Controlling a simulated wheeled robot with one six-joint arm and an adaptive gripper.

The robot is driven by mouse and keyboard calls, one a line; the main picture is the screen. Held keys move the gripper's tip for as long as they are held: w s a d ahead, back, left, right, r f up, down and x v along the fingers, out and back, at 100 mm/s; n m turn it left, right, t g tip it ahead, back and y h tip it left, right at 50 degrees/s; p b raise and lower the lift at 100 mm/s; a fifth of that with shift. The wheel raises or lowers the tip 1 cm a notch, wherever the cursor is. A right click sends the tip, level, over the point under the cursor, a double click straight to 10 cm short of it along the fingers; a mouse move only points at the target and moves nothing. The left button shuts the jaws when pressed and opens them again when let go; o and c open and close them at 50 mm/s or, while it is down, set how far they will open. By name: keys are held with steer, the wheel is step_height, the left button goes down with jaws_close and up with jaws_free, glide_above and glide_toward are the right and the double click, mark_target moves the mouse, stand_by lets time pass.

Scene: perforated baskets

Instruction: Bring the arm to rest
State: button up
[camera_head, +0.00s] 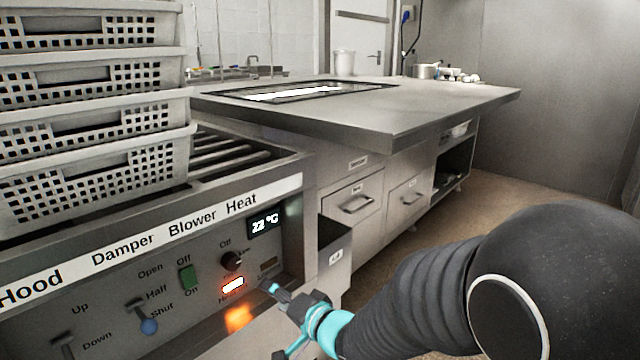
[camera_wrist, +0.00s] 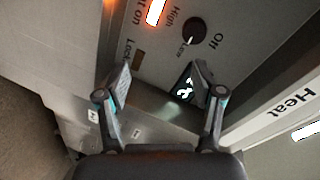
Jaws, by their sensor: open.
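My arm reaches in from the lower right in the head view, and its end, my gripper (camera_head: 275,318), is in front of the right end of the control panel (camera_head: 205,305). In the wrist view my gripper (camera_wrist: 162,82) has its two fingers spread apart with nothing between them. The panel face lies beyond the fingertips. The dark heat knob (camera_head: 232,260) is clear of the fingers and also shows in the wrist view (camera_wrist: 194,31). The right finger partly covers the temperature display (camera_wrist: 184,90) in the wrist view; in the head view the display (camera_head: 266,226) reads 22 °C.
An orange heat light (camera_head: 233,286) glows on the panel. A green switch (camera_head: 188,277) and a blue-tipped lever (camera_head: 148,325) sit left of it. Perforated baskets (camera_head: 95,125) are stacked above the panel. A steel table (camera_head: 420,110) stands behind; floor at right is open.

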steer(key=s+d+f+n+g+h, duration=0.2)
steer(key=d+f+h, duration=0.25)
steer(key=d, duration=0.25)
steer(key=s+d+f+n+g+h, duration=0.1)
steer(key=s+d+f+n+h, duration=0.15)
steer(key=d+h, duration=0.35)
steer(key=s+d+r+g+p, duration=0.1)
steer(key=s+d+r, duration=0.5)
steer(key=s, duration=0.3)
steer(key=s+d+r+g+p, duration=0.1)
steer(key=s+d+r, duration=0.6)
steer(key=s+r, duration=0.2)
steer(key=shift+s+m+h+p, duration=0.3)
steer(key=shift+s+m+h, duration=0.05)
steer(key=shift+s, duration=0.05)
